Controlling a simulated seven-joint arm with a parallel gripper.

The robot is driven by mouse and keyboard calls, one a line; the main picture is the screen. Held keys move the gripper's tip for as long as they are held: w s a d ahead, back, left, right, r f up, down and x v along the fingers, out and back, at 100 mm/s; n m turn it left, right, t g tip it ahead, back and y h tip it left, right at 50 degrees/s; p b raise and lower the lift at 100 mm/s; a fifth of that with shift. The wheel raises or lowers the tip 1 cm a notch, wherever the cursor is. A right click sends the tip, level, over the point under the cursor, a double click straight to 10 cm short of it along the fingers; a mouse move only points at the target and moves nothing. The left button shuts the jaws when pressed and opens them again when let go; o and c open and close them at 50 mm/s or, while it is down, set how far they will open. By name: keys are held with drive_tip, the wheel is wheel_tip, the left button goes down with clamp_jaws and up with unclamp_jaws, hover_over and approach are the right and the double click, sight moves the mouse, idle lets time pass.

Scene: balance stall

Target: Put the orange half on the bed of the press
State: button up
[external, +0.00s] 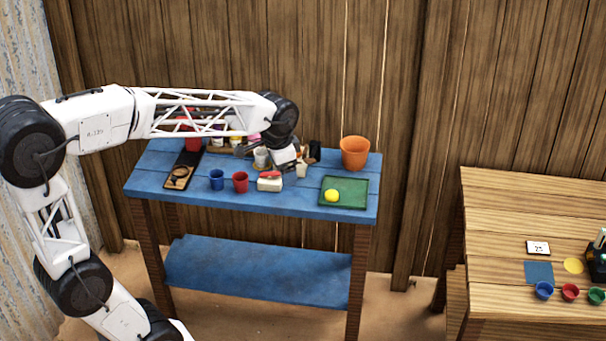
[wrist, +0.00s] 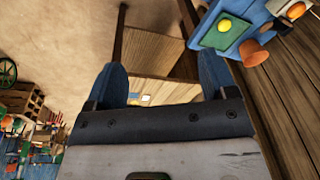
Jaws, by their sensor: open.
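I cannot pick out an orange half for certain in either view. A small round orange thing (wrist: 296,10) shows at the top right edge of the wrist view, too small to identify. No press is clearly recognisable. A dark board with a tan ring (external: 180,177) lies at the left of the blue table (external: 150,188), and a dark device (external: 597,262) stands at the right edge of the external view. My gripper (external: 305,160) is above the blue table's middle. In the wrist view its blue fingers (wrist: 164,82) are wide apart with nothing between them.
A green tray (external: 358,188) with a yellow ball (external: 331,195) and an orange pot (external: 355,153) are right of my gripper. Blue (external: 217,180) and red (external: 240,182) cups and a white block (external: 269,184) stand in front. A wooden table (external: 500,220) is farther right.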

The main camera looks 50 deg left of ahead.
drive_tip(key=s+d+f+n, duration=0.1)
drive_tip(key=s+d, duration=0.3)
drive_tip(key=s, duration=0.5)
drive_tip(key=s+d+f+n, duration=0.1)
drive_tip(key=s+d+f, duration=0.3)
drive_tip(key=s, duration=0.6)
drive_tip(key=shift+s+d+n+t, duration=0.2)
drive_tip(key=shift+d+n+t, duration=0.1)
drive_tip(key=shift+n+t, duration=0.1)
